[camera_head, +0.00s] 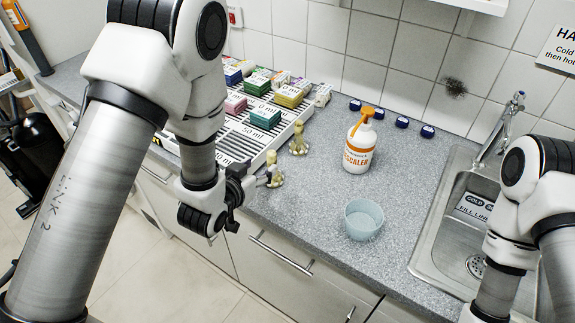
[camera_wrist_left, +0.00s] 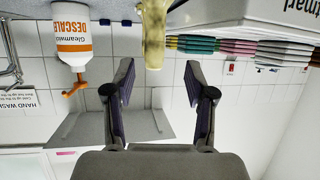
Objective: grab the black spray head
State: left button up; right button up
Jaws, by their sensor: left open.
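A white descaler bottle (camera_head: 358,152) stands upright on the grey counter, with an orange spray head (camera_head: 366,115) on top. I see no black spray head in either view. In the left wrist view, which is upside down, the bottle (camera_wrist_left: 72,38) and its orange spray head (camera_wrist_left: 76,88) are at the left, outside the fingers. My left gripper (camera_head: 254,181) is open at the counter's front edge, left of the bottle and apart from it. In the wrist view, a yellowish fitting (camera_wrist_left: 153,35) is ahead of my open left fingers (camera_wrist_left: 158,68). My right gripper is out of view.
Two yellowish fittings (camera_head: 299,140) stand beside a slatted rack (camera_head: 237,133) holding coloured boxes. A pale blue bowl (camera_head: 363,219) is in front of the bottle. A steel sink (camera_head: 437,225) is at the right. Blue caps (camera_head: 402,122) lie along the wall. Counter around the bottle is mostly clear.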

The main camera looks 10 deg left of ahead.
aim_at(270, 163)
pick_arm(q)
jog(key=shift+w+d+f+p, duration=0.15)
jog(key=shift+w+p, duration=0.3)
jog(key=shift+w, duration=0.1)
jog(key=x, duration=0.1)
jog(key=p+x, duration=0.1)
jog(key=x, duration=0.1)
jog(key=p+x, duration=0.1)
jog(key=x, duration=0.1)
jog(key=shift+d+f, duration=0.3)
jog(key=shift+d, duration=0.1)
jog(key=shift+w+f, duration=0.15)
jog(key=shift+w, duration=0.15)
jog(key=shift+s+a, duration=0.15)
jog(key=shift+s, duration=0.05)
jog(key=shift+w, duration=0.1)
grip_shut()
